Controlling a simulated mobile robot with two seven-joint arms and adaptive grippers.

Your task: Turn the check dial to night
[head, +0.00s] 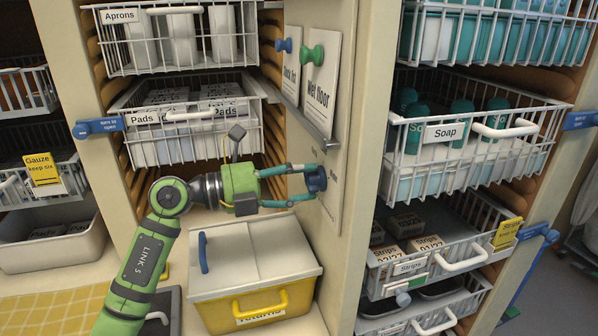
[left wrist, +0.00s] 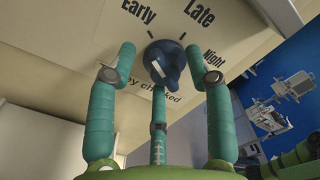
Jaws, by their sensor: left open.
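The check dial is a dark blue round knob (head: 317,179) on a pale board on the cabinet's side panel. In the left wrist view the knob (left wrist: 165,62) has a white mark on its face, with the words Early, Late and Night printed around it. Which word the mark points to I cannot tell. My left gripper (head: 303,183) is at the dial, its fingers open on either side of the knob; in the left wrist view the fingertips (left wrist: 160,52) flank it. Whether they touch it is unclear. My right gripper is not in view.
A "Wet floor" board (head: 318,85) hangs above the dial. A yellow returns box (head: 270,300) with a pale lid stands below my left gripper. Wire baskets of pads (head: 190,150) are to the left, and a soap basket (head: 470,165) is to the right of the panel.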

